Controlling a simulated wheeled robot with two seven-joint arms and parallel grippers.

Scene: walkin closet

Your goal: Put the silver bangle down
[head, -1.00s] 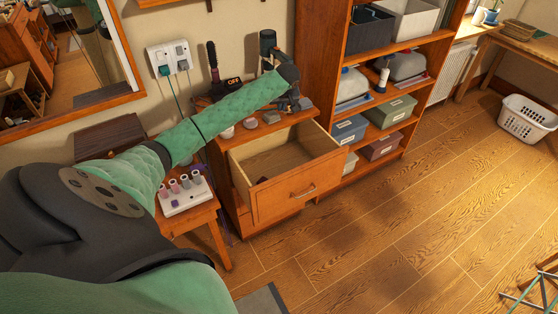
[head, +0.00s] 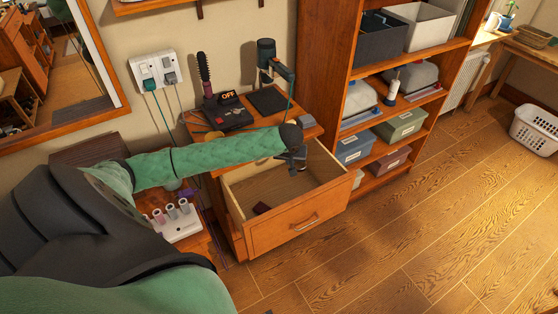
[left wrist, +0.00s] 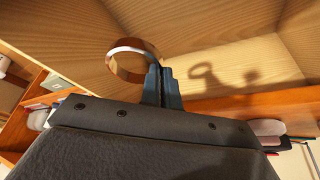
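The silver bangle (left wrist: 133,62) is a shiny ring that picks up warm brown reflections in the left wrist view. My left gripper (left wrist: 161,88) is shut on one side of it, and the ring stands out to the left of the fingers. In the head view my left gripper (head: 297,160) is over the open wooden drawer (head: 300,219), near its back right part. The bangle is too small to make out clearly there. The bangle's shadow and the gripper's fall on the drawer's inside. My right gripper is not in view.
A hair dryer (head: 268,55) and round brush (head: 205,72) stand on the dresser top behind my arm. A shelf unit with storage boxes (head: 355,148) is close on the right.

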